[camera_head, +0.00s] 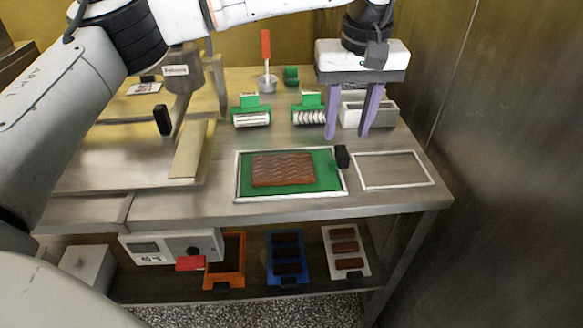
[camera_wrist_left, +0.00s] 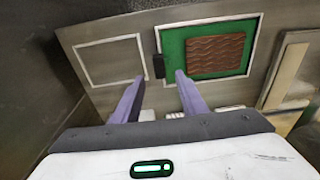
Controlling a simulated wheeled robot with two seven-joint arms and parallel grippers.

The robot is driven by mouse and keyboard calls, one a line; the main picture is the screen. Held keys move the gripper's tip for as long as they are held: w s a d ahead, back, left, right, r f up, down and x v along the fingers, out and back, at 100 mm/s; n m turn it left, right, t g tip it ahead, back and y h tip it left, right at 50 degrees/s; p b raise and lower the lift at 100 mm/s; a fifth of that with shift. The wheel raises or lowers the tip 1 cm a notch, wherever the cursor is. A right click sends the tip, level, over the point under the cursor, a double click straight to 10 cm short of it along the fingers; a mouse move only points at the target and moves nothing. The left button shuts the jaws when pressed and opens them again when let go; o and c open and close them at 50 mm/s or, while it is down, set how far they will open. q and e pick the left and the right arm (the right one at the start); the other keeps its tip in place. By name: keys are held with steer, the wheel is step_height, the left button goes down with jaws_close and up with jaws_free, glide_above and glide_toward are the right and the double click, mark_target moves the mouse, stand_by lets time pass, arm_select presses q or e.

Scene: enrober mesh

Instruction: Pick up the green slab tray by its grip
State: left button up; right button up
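The green slab tray (camera_head: 328,181) lies flat on the steel table inside a white outline, with a brown slab (camera_head: 283,169) with wavy lines on it. Its black grip (camera_head: 342,157) stands at the tray's right edge. In the left wrist view the tray (camera_wrist_left: 208,29) and the black grip (camera_wrist_left: 158,66) also show. My left gripper (camera_head: 346,136) is open and empty, its two purple fingers pointing down behind the grip, apart from it. In the left wrist view its fingertips (camera_wrist_left: 160,78) are spread near the grip. My right gripper does not show.
An empty white outline (camera_head: 393,169) lies right of the tray. Two green-handled rollers (camera_head: 251,112) (camera_head: 309,109), a metal cup with a red-handled tool (camera_head: 267,82) and a white bin (camera_head: 369,110) stand behind. Orange, blue and white trays (camera_head: 346,251) sit on the lower shelf.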

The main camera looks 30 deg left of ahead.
mark_target(343, 151)
arm_select(q)
step_height(343, 151, down, 5)
steer(key=shift+w, duration=0.1)
jaws_close()
steer(key=shift+r, duration=0.1)
